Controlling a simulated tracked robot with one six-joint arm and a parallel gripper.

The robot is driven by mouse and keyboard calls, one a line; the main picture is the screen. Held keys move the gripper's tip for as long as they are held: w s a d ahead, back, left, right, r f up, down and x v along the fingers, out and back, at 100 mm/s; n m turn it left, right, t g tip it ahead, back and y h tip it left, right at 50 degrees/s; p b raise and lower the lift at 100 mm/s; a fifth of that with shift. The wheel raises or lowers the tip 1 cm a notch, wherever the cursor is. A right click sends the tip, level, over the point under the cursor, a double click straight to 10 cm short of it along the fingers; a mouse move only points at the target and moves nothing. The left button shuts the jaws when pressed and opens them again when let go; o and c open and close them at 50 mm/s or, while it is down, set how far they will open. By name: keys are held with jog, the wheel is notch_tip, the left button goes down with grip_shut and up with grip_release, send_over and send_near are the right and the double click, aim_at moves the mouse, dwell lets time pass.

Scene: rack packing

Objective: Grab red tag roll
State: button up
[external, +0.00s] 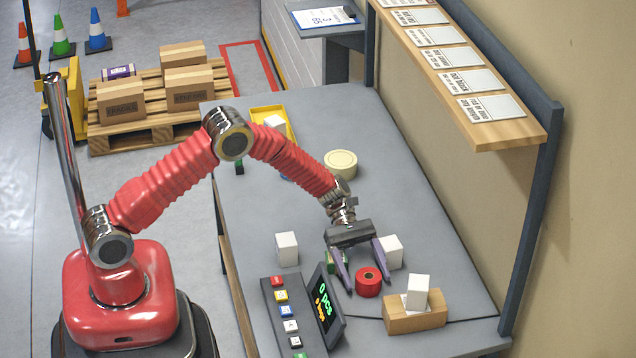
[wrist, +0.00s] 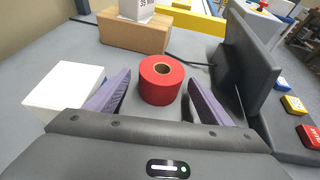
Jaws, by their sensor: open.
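The red tag roll (external: 368,283) stands upright on the grey bench, with a pale core at its top. My gripper (external: 367,281) is open, pointing down toward the bench, with its two purple fingers on either side of the roll. In the wrist view the roll (wrist: 160,80) sits between the finger tips, slightly ahead of the palm. A gap shows on each side, so the fingers do not appear to touch it. Nothing is held.
A white box (external: 390,252) stands close beside the right finger. A cardboard box (external: 415,318) with a white box (external: 418,292) on it is to the right. The display screen (external: 327,305) and button panel (external: 287,318) are to the left.

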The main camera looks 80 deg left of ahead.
aim_at(366, 269)
jog(key=shift+c, duration=0.2)
dwell(0.3)
jog(key=c, duration=1.1)
jog(key=shift+r, duration=0.15)
notch_tip(366, 269, up, 10)
jog(key=shift+f, duration=0.1)
dwell(0.4)
